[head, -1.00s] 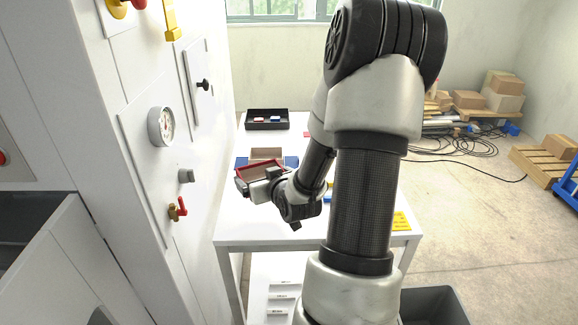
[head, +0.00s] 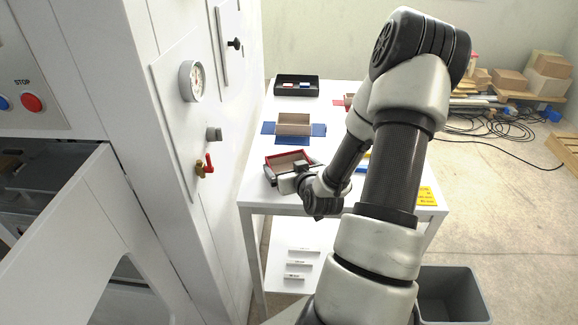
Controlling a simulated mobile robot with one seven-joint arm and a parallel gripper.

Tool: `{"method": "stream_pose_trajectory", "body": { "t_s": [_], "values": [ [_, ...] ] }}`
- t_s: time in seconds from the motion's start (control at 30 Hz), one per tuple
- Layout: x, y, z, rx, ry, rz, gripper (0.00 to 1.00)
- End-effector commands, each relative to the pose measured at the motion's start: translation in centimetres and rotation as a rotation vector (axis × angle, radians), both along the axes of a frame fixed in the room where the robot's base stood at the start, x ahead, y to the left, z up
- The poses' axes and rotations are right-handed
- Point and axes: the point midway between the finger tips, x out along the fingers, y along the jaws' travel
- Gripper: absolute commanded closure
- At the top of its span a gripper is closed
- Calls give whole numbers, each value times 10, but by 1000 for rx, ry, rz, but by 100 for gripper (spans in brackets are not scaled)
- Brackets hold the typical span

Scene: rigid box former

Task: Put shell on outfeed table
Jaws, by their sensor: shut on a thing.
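The shell, a small open box with red walls and a brown inside (head: 287,158), is over the near left part of a white table (head: 262,199). My gripper (head: 285,178) is shut on its near side. The arm comes in from the right and hides part of the table. I cannot tell whether the shell touches the tabletop or hangs just above it. Which table is the outfeed table is not marked; the white one is the only table in view.
A brown box on a blue flat sheet (head: 293,126) lies behind the shell. A black tray (head: 297,86) with small red, white and blue items stands at the back. The white machine (head: 120,90) rises close on the left. A grey bin (head: 455,292) stands at lower right.

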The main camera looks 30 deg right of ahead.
Motion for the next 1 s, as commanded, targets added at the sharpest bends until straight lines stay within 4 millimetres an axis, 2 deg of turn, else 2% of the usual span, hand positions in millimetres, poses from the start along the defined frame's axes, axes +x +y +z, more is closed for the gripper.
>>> {"method": "stream_pose_trajectory", "body": {
  "t_s": [0.07,0.1,0.47,0.8,1.0],
  "values": [
    [0,0,-4,0,0,0,29],
    [0,0,-2,0,1,0,0],
    [-3,1,3,0,1,0,0],
    [-59,15,28,1,3,-1,0],
    [-83,22,45,5,5,-2,0]
  ]
}}
